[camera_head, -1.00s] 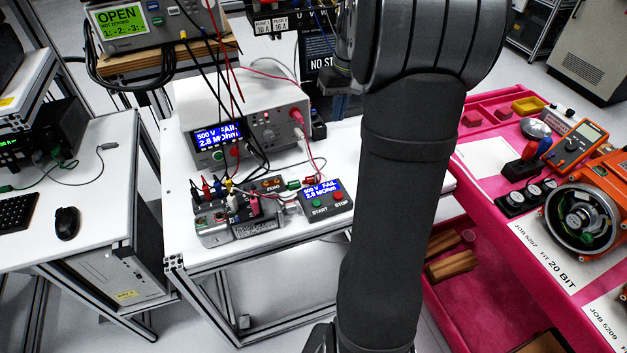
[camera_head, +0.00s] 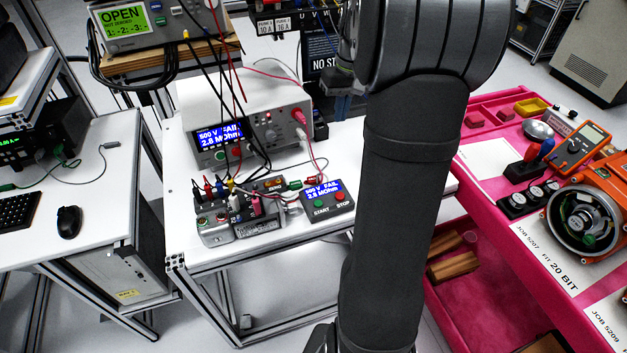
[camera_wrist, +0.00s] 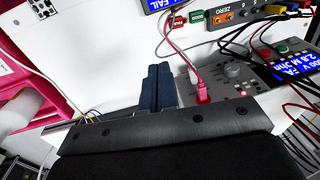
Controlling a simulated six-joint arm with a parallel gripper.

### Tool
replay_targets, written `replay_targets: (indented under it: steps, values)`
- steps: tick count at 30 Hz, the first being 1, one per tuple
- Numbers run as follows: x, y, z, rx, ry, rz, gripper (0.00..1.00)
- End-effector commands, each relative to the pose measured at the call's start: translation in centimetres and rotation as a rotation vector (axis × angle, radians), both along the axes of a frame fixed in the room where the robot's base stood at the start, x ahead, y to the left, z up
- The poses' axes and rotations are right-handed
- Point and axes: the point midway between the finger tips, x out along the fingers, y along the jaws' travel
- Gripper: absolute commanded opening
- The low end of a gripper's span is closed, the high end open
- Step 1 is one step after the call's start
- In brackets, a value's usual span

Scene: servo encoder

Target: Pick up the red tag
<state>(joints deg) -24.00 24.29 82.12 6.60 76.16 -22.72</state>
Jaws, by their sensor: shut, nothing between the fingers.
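The red tag (camera_wrist: 178,23) lies on the white bench top near the top of the wrist view, beside a green tag (camera_wrist: 197,17) marked GOOD. In the head view the red tag (camera_head: 309,181) is small, between the green tag (camera_head: 295,185) and the display box with buttons. My gripper (camera_wrist: 159,70) shows dark blue fingers that are shut together and empty. In the wrist view the fingers are below and left of the red tag, apart from it.
A white tester (camera_head: 250,120) with a red plug (camera_wrist: 203,93) and cables stands close to the fingers. A button box (camera_head: 327,200) and a grey fixture (camera_head: 240,220) with leads flank the tags. A pink bench (camera_head: 480,215) is on the right. White bench top left of the fingers is clear.

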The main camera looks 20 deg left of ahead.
Motion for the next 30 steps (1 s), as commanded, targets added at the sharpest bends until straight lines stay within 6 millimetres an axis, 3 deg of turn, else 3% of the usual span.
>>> replay_targets:
  steps: [10,15,25,30]
  values:
    - [0.0,0.0,0.0,0.0,0.0,0.0,0.02]
    - [0.0,0.0,0.0,0.0,0.0,0.0,0.35]
    - [-0.08,0.11,-0.07,0.0,-0.003,0.029,0.35]
    - [-0.66,0.84,-0.62,0.002,-0.033,0.26,0.35]
